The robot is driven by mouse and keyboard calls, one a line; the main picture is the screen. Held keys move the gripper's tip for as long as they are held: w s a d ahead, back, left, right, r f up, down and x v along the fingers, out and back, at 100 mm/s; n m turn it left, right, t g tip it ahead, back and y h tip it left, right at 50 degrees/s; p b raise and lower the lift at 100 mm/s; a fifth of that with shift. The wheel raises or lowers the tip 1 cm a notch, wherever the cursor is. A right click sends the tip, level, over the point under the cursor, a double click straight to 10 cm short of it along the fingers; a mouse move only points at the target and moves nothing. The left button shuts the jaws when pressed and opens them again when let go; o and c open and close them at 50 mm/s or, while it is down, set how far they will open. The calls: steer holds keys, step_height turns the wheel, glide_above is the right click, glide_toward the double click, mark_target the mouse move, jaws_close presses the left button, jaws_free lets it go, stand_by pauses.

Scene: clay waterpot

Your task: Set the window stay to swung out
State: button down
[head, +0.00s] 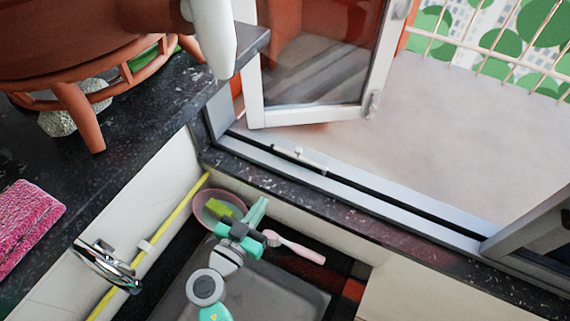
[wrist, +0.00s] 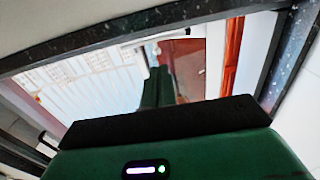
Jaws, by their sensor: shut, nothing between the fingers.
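The window stay (head: 300,158) is a small pale bar on the bottom rail of the window frame (head: 350,187). It appears to lie along the rail. The casement sash (head: 255,90) stands open, with a small metal fitting (head: 373,103) at its lower right corner. My gripper (head: 259,206) is teal-green, low over the sink area, in front of the sill and apart from the stay. Its fingers are together and empty; they also show shut in the wrist view (wrist: 156,85). I cannot clearly make out the stay in the wrist view.
A pinkish bowl (head: 203,212) with a green sponge (head: 214,207) is just left of my gripper. A pink-handled brush (head: 300,249) lies at its right. A clay pot (head: 80,35) on a stand overhangs the dark counter (head: 110,170). A pink cloth (head: 25,225) lies there.

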mark_target(292, 157)
steer(key=x, duration=1.4)
steer(key=shift+p, duration=0.3)
steer(key=shift+f+b, duration=0.1)
steer(key=shift+b, duration=0.2)
